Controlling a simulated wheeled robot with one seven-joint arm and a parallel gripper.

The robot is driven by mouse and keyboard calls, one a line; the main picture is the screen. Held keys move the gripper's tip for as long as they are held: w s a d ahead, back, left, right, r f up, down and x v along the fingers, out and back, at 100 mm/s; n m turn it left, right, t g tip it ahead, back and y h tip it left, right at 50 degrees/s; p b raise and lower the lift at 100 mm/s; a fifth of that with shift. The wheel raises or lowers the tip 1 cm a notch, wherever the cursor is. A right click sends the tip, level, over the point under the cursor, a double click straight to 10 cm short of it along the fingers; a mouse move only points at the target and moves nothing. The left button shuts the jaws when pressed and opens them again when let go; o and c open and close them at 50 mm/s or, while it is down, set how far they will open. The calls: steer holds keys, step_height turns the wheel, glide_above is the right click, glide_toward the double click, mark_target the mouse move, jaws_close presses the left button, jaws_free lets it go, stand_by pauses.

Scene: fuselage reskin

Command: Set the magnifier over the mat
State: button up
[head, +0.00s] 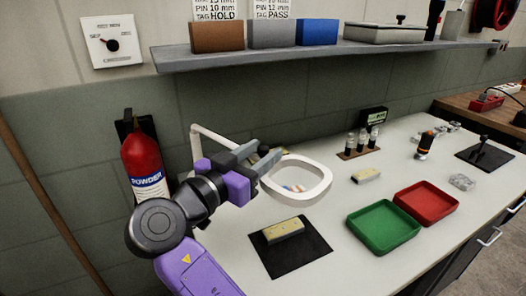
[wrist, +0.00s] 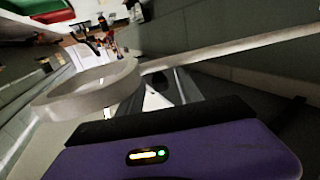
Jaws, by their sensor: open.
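The magnifier is a white rounded ring (head: 327,182) on a pale jointed arm (head: 212,140), held above the bench. In the head view its ring appears behind and to the right of the black mat (head: 262,262). A tan block (head: 284,230) lies on the mat. My gripper (head: 258,160) is open at the left side of the ring, close to where the arm meets it. The wrist view shows the ring (wrist: 110,78) at left and its arm (wrist: 235,50) crossing just beyond my fingers (wrist: 163,88). I cannot tell whether they touch.
A green tray (head: 382,228) and a red tray (head: 426,203) stand right of the mat. Behind are a small tan block (head: 366,175) and a rack of vials (head: 360,145). A shelf (head: 300,52) overhangs the bench. A red extinguisher (head: 147,165) hangs at left.

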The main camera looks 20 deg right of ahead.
steer(key=v, duration=0.7)
